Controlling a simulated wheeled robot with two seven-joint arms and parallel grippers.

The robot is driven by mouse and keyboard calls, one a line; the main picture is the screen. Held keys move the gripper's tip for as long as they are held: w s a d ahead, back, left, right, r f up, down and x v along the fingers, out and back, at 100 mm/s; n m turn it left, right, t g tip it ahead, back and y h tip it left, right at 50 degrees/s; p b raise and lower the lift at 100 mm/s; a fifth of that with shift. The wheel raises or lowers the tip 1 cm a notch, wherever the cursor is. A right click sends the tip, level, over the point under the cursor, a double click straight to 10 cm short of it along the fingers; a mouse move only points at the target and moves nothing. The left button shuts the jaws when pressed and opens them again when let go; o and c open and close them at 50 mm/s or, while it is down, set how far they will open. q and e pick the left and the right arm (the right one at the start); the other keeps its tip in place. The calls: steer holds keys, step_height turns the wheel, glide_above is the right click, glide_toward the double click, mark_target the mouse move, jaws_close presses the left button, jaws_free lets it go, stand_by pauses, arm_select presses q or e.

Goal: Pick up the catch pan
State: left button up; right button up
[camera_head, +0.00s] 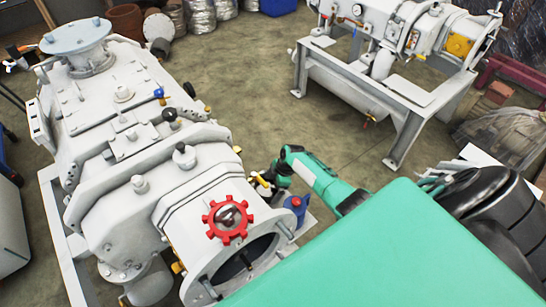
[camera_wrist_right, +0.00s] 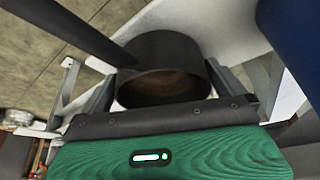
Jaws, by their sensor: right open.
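In the right wrist view, a dark round pan (camera_wrist_right: 165,62) with a brownish inside, apparently the catch pan, sits on a pale surface with its open side towards the camera. My right gripper (camera_wrist_right: 162,85) is open, with one finger on each side of the pan. Whether the fingers touch it, I cannot tell. In the head view, my right gripper (camera_head: 264,184) is low beside the front end of the large white machine (camera_head: 125,120). The pan cannot be made out in that view. My left gripper is not in view.
A blue container (camera_head: 295,203) stands close to my right gripper and also shows in the wrist view (camera_wrist_right: 295,35). A red handwheel (camera_head: 228,219) sits on the machine's front end. A second machine (camera_head: 390,50) stands at the back right. Open floor (camera_head: 250,90) lies between them.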

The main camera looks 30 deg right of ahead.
steer(key=c, duration=0.9)
steer(key=shift+o, duration=0.2)
steer(key=shift+r, duration=0.2)
